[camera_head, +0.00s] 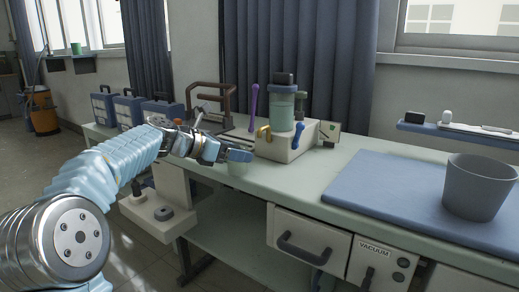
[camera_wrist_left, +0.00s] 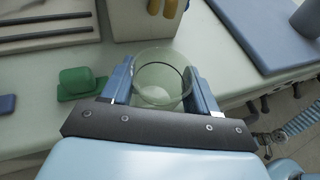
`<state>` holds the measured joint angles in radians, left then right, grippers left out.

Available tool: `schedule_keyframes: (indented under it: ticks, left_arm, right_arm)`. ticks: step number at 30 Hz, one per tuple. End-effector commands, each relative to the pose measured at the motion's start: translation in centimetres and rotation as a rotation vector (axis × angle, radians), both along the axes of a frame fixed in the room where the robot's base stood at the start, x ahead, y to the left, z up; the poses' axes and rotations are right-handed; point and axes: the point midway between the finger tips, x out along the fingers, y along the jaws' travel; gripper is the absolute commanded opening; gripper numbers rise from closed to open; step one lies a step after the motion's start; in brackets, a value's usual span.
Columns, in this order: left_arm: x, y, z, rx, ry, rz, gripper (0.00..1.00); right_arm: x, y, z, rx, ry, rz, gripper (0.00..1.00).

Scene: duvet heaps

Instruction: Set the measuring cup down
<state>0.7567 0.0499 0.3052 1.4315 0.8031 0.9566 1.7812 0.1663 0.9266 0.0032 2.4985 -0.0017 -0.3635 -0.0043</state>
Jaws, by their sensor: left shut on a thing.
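The measuring cup (camera_wrist_left: 163,92) is a clear, round, pale green vessel with its open top facing the left wrist camera. My left gripper (camera_wrist_left: 160,76) is shut on it, with one blue finger on each side. In the head view the left gripper (camera_head: 236,155) reaches over the front edge of the pale green bench (camera_head: 305,188), and the cup (camera_head: 238,168) shows faintly below the fingers. I cannot tell whether its base touches the bench. My right gripper is not in view.
A beige block caddy (camera_head: 285,145) with a lidded jar (camera_head: 282,105) stands just behind the cup. A green block (camera_wrist_left: 78,82) lies to its left in the wrist view. A blue mat (camera_head: 385,188) holds a grey bucket (camera_head: 478,188) at right. Bench between caddy and mat is clear.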

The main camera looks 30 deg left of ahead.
Motion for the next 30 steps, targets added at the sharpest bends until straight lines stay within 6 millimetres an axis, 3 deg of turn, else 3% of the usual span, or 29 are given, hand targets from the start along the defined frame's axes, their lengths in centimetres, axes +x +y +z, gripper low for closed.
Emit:
schedule_keyframes:
  ticks: [15,17,26,27,30]
  left_arm:
    - [6.5,-3.4,0.2,-0.001,-0.002,-0.002,0.27]
    - [6.4,-3.2,-0.6,-0.001,-0.001,0.001,0.27]
    - [6.3,-3.3,-0.7,0.0,-0.001,0.0,0.27]
    - [6.3,-3.3,-0.8,0.0,-0.001,0.0,0.61]
    - [6.3,-3.3,-0.7,0.0,-0.001,0.0,0.76]
  right_arm:
    - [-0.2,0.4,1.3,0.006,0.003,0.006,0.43]
    - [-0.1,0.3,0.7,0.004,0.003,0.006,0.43]
    - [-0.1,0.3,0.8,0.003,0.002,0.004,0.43]
    - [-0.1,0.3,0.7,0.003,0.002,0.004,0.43]
    - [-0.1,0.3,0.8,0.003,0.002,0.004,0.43]
